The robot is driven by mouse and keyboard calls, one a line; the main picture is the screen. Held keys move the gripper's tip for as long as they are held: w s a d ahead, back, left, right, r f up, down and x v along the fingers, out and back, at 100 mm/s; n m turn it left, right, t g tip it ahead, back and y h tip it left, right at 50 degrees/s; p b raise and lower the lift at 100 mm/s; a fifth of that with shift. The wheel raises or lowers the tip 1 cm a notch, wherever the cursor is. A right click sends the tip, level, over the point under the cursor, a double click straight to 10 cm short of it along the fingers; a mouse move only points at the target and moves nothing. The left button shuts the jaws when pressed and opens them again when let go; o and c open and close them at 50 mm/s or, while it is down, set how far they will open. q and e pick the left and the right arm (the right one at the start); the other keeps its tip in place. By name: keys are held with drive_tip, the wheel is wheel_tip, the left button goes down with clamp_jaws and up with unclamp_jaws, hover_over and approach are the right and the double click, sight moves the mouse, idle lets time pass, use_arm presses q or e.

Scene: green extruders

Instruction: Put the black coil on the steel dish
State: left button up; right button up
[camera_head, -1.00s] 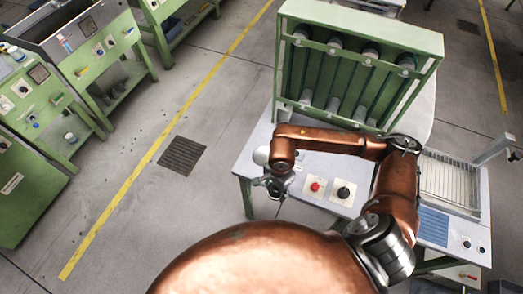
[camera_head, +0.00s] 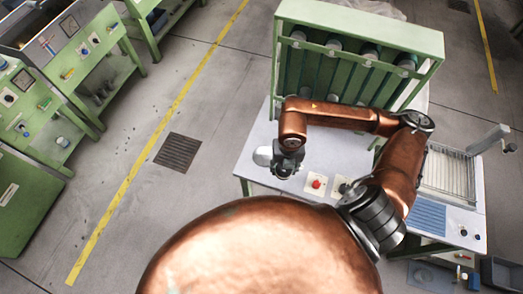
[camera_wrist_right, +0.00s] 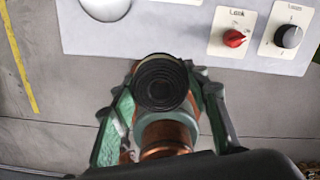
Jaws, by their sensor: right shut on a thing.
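The black coil (camera_wrist_right: 160,82) shows in the right wrist view as a round, ridged black disc between the two green fingers. My right gripper (camera_wrist_right: 166,92) is shut on it. In the head view the right gripper (camera_head: 286,165) is over the left part of the worktable, and the coil is hard to make out there. The steel dish (camera_head: 262,156) is a pale round shape just left of the gripper, partly hidden by it. In the right wrist view the dish (camera_wrist_right: 104,6) is cut off by the top edge, above and left of the coil. My left gripper is not in view.
The light worktable (camera_head: 258,178) carries a red knob (camera_head: 317,183) and a black dial (camera_wrist_right: 289,36) right of the gripper. A green rack (camera_head: 360,62) with tubes stands behind the arm. A wire-grid tray (camera_head: 447,178) is on the right.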

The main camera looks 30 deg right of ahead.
drive_tip(key=r+m, duration=0.1)
drive_tip(key=m, duration=0.3)
hover_over(264, 156)
drive_tip(key=f, duration=0.8)
drive_tip(key=shift+s+f, duration=0.35)
drive_tip(key=shift+f, duration=0.05)
drive_tip(key=shift+w+f, duration=0.3)
drive_tip(key=shift+f, duration=0.05)
drive_tip(key=shift+w+f+p, duration=0.1)
drive_tip(key=shift+f+p, duration=0.25)
drive_tip(key=shift+f, duration=1.3)
drive_tip(key=shift+f, duration=0.1)
drive_tip(key=o, duration=0.7)
drive_tip(key=shift+f, duration=0.1)
drive_tip(key=o, duration=0.5)
